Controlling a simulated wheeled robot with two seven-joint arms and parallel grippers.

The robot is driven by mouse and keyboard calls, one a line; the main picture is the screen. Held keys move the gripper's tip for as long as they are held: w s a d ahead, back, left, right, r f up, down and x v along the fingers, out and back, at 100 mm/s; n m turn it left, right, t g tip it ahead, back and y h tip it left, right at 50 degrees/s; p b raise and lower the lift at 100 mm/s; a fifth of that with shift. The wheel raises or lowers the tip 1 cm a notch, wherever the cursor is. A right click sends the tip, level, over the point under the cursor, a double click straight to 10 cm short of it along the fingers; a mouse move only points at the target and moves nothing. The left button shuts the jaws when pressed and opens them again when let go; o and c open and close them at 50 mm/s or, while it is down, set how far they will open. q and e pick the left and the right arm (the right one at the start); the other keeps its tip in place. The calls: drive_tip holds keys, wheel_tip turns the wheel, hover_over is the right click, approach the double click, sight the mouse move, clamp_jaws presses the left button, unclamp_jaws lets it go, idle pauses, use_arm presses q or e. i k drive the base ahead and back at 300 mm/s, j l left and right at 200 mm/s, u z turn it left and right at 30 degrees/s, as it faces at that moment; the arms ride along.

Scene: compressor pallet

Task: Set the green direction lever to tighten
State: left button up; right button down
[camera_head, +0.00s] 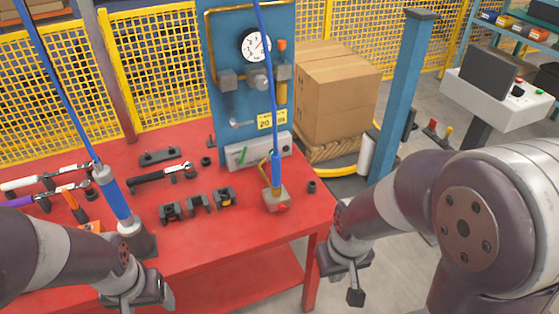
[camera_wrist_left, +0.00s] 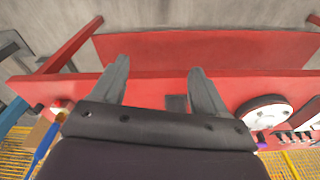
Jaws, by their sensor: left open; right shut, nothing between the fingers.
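A small green lever (camera_head: 243,155) shows on the front of a pale grey box (camera_head: 270,147) at the foot of the blue panel, behind the red table. Which way it is set is too small to tell. My left gripper (camera_head: 145,292) is low at the bottom left of the head view, in front of the table and well away from the lever. In the left wrist view the left gripper (camera_wrist_left: 158,66) has its two fingers apart with nothing between them. My right gripper (camera_head: 354,286) is shut and empty, right of the table's front corner.
The blue panel (camera_head: 221,50) carries a gauge (camera_head: 255,45). Cardboard boxes (camera_head: 335,95) stand at right.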

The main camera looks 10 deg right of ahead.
sight(239, 162)
drive_tip(key=i+j+z, duration=0.1)
drive_tip(key=i+z, duration=0.25)
drive_tip(key=i, duration=0.6)
